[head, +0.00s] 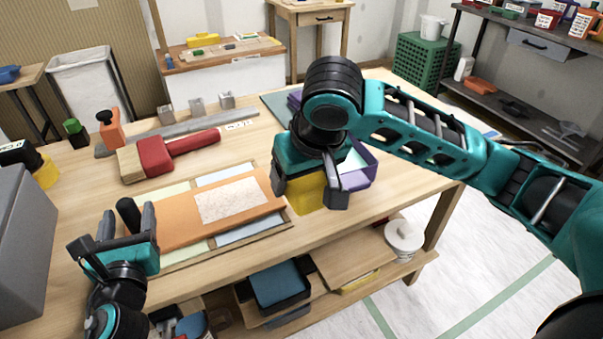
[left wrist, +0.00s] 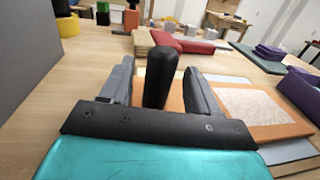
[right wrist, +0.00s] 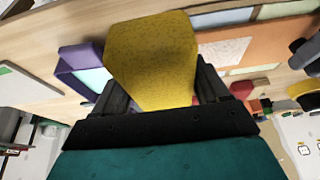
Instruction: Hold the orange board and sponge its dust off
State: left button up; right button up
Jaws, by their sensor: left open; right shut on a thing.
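The orange board (head: 175,226) lies on a frame with pale panels on the workbench. A pale speckled patch (head: 232,200) covers part of its top, and a black handle (head: 128,214) stands at its left end. My left gripper (head: 129,222) is open, with its fingers on either side of the handle; the left wrist view shows gaps beside the handle (left wrist: 160,75). My right gripper (head: 311,188) is shut on the yellow sponge (head: 307,194), just right of the board. The sponge (right wrist: 152,60) fills the middle of the right wrist view.
A purple container (head: 362,163) stands right behind my right gripper. A red-handled brush (head: 165,155) and a long metal bar (head: 190,128) lie behind the board. A grey box (head: 22,235) stands left of my left gripper. The bench's right part is mostly clear.

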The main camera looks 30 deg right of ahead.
pick_arm(q)
jog(key=shift+w, duration=0.1)
dwell(0.3)
jog(key=shift+w+d, duration=0.15)
jog(key=shift+w, duration=0.65)
grip_shut()
jog(key=shift+f, duration=0.1)
dwell(0.8)
